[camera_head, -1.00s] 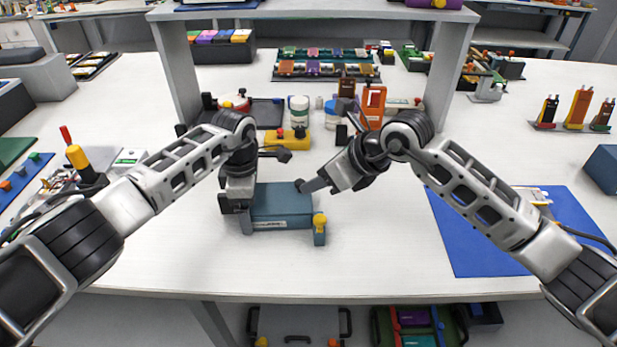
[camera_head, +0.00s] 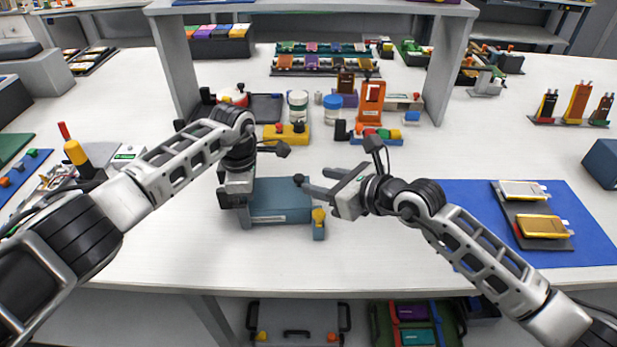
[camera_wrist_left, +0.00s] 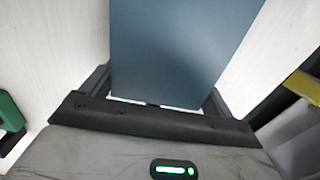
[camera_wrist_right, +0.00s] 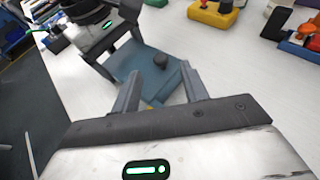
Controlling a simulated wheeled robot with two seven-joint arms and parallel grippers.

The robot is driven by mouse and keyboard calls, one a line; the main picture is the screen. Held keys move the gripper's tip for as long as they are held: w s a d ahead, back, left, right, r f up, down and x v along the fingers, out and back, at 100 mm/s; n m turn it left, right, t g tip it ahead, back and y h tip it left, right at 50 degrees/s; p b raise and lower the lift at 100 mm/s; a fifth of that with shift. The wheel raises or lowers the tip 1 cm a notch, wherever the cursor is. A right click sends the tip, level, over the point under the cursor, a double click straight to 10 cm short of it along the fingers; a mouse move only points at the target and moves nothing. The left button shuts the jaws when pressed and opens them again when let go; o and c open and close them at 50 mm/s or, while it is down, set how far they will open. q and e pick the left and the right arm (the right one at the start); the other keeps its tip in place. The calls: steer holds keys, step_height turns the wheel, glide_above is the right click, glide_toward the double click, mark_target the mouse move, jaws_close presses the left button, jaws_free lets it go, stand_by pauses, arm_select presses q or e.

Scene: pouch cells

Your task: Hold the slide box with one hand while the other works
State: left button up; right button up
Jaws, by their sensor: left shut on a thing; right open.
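The slide box (camera_head: 282,203) is a teal-blue block on the white table, with a dark round knob on its top. At its right end is a teal piece with a yellow knob (camera_head: 319,216). My left gripper (camera_head: 238,208) is shut on the box's left end; the box (camera_wrist_left: 180,45) fills the upper middle of the left wrist view. My right gripper (camera_head: 314,182) is open and empty near the box's right end. In the right wrist view the box (camera_wrist_right: 138,66) lies beyond the open fingers, and the yellow knob shows low between them.
A blue mat (camera_head: 580,225) on the right carries a dark tray with a silver and a gold pouch cell (camera_head: 541,226). Behind the box stand a yellow block (camera_head: 286,138), white jars and an orange stand (camera_head: 370,103) under a grey shelf. The front table is clear.

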mark_target(299, 177)
steer(key=shift+x, duration=2.25)
steer(key=shift+c, duration=0.3)
jaws_close()
steer(key=d, duration=1.3)
steer(key=shift+s, duration=0.15)
steer(key=shift+o, duration=0.3)
jaws_free()
